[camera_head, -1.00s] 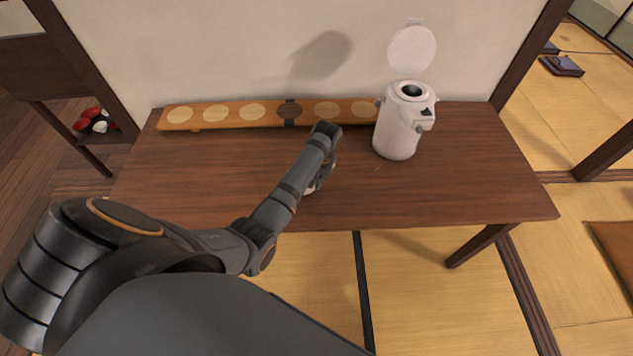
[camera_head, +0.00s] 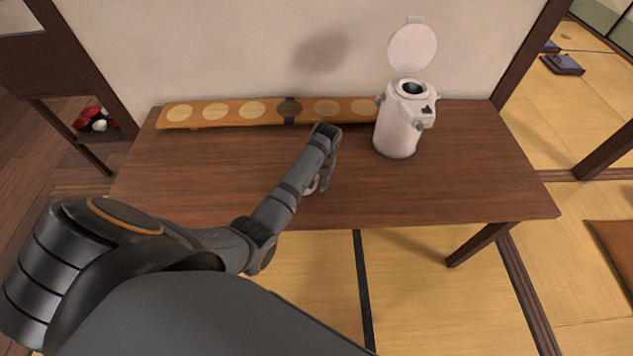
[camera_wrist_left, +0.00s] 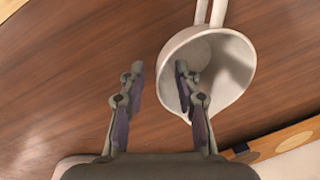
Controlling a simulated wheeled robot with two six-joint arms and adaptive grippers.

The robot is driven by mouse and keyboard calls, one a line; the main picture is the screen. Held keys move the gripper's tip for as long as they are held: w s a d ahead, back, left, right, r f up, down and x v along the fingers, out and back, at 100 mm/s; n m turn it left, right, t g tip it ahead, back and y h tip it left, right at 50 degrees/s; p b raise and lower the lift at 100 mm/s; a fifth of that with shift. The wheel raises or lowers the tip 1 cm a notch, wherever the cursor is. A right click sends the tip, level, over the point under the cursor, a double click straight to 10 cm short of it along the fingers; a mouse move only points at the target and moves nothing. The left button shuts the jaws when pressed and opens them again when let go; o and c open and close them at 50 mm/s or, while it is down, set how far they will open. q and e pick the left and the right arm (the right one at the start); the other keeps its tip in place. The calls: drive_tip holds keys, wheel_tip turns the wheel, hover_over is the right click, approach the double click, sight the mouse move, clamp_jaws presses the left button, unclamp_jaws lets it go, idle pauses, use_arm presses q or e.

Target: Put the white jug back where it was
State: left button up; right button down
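The white jug (camera_wrist_left: 230,62) shows in the left wrist view, its open mouth facing the camera and its handle at the top edge. In the head view only a small white part of it (camera_head: 312,187) shows beside my left wrist; the rest is hidden. My left gripper (camera_wrist_left: 159,68) is open, its two fingers apart. In the wrist view the right finger overlaps the jug's mouth and the left finger lies outside it, with the near rim between them. Contact cannot be told. In the head view the left gripper (camera_head: 324,183) is low over the table.
The brown table (camera_head: 460,185) has clear room at left and right. A white electric pot (camera_head: 396,135) with its lid raised stands at the back right. A long orange board with round discs (camera_head: 235,122) lies along the wall.

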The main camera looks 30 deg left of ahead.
use_arm(q)
wheel_tip(320, 180, up, 12)
drive_tip(key=d, duration=0.1)
drive_tip(key=shift+d, duration=0.25)
drive_tip(key=shift+w, duration=0.1)
